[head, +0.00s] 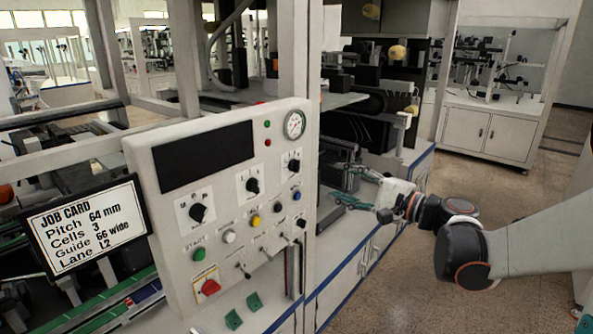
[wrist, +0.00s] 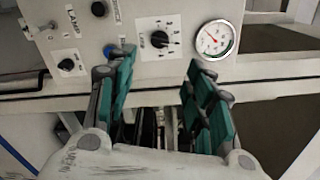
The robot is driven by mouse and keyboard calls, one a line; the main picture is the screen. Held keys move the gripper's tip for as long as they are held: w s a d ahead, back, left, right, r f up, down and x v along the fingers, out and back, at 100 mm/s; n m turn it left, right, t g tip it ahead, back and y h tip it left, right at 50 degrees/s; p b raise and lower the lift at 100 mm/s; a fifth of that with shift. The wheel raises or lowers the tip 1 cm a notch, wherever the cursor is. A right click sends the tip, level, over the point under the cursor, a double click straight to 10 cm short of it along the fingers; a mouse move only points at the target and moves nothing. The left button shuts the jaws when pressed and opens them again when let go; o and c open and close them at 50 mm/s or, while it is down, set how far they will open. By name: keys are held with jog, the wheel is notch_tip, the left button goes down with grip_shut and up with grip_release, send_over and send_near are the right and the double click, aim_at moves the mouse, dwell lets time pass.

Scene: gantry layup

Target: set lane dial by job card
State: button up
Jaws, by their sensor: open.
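The job card (head: 85,224) at the left of the head view reads pitch 64 mm, cells 3, guide 66 wide, lane L2. The control panel (head: 170,250) carries three plated dials: a left dial (head: 198,212), a middle dial (head: 252,185) and a right dial (head: 294,165) below the gauge (head: 294,124). The wrist view shows the right dial (wrist: 158,39), its pointer and small marks too small to read surely. My gripper (head: 347,184) is open and empty, right of the panel. In the wrist view its fingertips (wrist: 155,70) lie below that dial, apart from it.
Blue (head: 296,195), yellow (head: 253,221), white (head: 229,236) and green (head: 199,254) buttons and a red switch (head: 210,287) sit low on the panel, with toggles between. A frame post (head: 299,50) rises behind the panel. Open floor (head: 400,290) lies at the lower right.

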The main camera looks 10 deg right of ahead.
aim_at(299, 167)
jog(key=b+x, duration=0.2)
jog(key=x, duration=1.1)
jog(key=shift+w+a+b, duration=0.1)
jog(key=shift+b, duration=0.3)
jog(key=shift+c, duration=0.3)
jog(key=c, duration=1)
